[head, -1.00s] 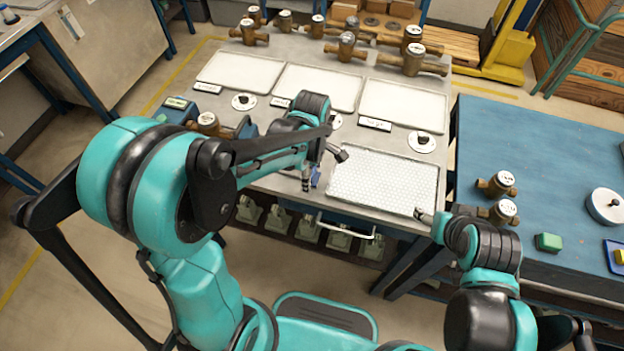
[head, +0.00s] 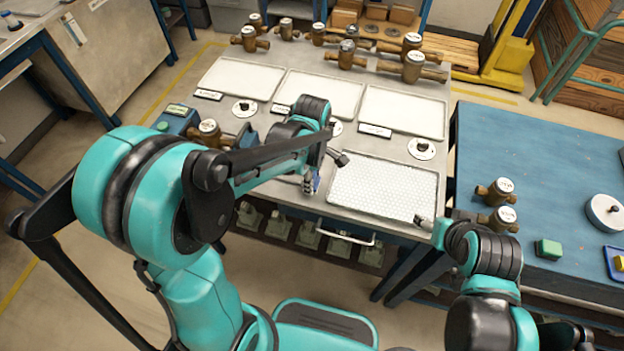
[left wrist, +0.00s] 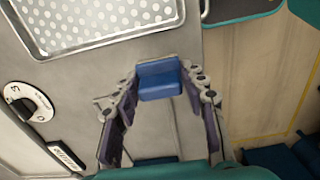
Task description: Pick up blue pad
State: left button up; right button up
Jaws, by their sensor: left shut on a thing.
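The blue pad (left wrist: 159,78) is between the two fingertips of my left gripper (left wrist: 161,86) in the left wrist view, and the fingers are shut on it. In the head view the pad (head: 316,182) is a small blue patch at my left gripper (head: 312,183), by the left edge of the perforated tray. The forearm and fingers hide part of the pad there. My right gripper (head: 425,223) is near the tray's right front corner, and its fingers are too small to read.
The perforated white tray (head: 384,188) lies close to the right of my left gripper. White trays (head: 318,93) and brass meters (head: 347,56) stand farther back on the grey bench. A blue table (head: 550,150) with meters and a green block (head: 548,249) is at the right.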

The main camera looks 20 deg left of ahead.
pick_arm(q)
notch_tip(320, 180, up, 4)
jog(key=shift+d+f+p, duration=0.15)
jog(key=shift+f+p, duration=0.05)
jog(key=shift+p, duration=0.45)
jog(key=s+d+r+p, duration=0.2)
jog(key=d+r, duration=0.4)
jog(key=d, duration=0.5)
jog(key=shift+s+p, duration=0.35)
jog(key=shift+s, duration=0.15)
jog(key=o, duration=0.4)
jog(key=shift+c, duration=1.4)
jog(key=shift+a+r, duration=0.1)
jog(key=shift+r, duration=0.05)
